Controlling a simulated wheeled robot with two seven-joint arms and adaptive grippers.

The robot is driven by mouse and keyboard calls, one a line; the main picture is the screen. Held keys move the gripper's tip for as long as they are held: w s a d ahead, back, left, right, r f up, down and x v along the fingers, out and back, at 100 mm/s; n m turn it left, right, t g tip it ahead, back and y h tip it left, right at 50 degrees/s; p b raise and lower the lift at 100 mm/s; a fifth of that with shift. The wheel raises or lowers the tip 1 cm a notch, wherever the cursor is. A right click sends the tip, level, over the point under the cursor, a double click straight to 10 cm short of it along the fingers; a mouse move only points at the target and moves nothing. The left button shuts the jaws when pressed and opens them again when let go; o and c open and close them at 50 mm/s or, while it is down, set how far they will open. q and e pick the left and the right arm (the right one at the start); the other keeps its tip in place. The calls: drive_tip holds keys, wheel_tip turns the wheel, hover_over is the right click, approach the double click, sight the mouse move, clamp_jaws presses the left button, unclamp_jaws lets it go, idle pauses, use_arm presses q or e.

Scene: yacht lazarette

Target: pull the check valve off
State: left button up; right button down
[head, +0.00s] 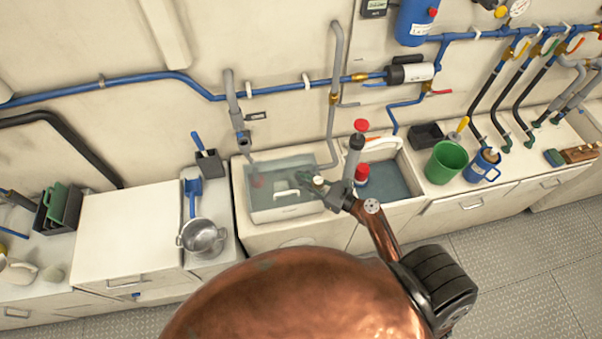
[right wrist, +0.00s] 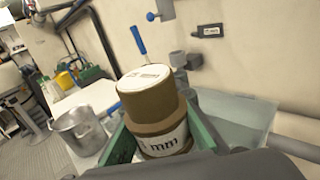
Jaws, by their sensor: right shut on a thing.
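My right gripper (head: 312,182) is over the left sink basin (head: 290,210). In the right wrist view its green fingers (right wrist: 160,145) are shut on a brass-brown stepped cylinder (right wrist: 150,108), which I take to be the check valve. It has a white top face and a white band marked "mm". Its lower end is hidden by the gripper. In the head view the valve is too small to make out clearly. A grey hose (head: 333,125) comes down the wall to near the gripper; I cannot tell whether the valve is joined to it. My left gripper is not in view.
The right basin (head: 392,180) holds water and a red-capped bottle (head: 361,175). A steel pot (head: 201,238) stands left of the sinks, with a blue brush (head: 193,192) behind it. The white counter top (head: 125,230) is clear.

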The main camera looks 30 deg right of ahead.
sight(317, 186)
drive_tip(key=shift+s+a, duration=0.25)
drive_tip(key=shift+s, duration=0.65)
drive_tip(key=shift+s+a, duration=0.25)
drive_tip(key=shift+s, duration=0.65)
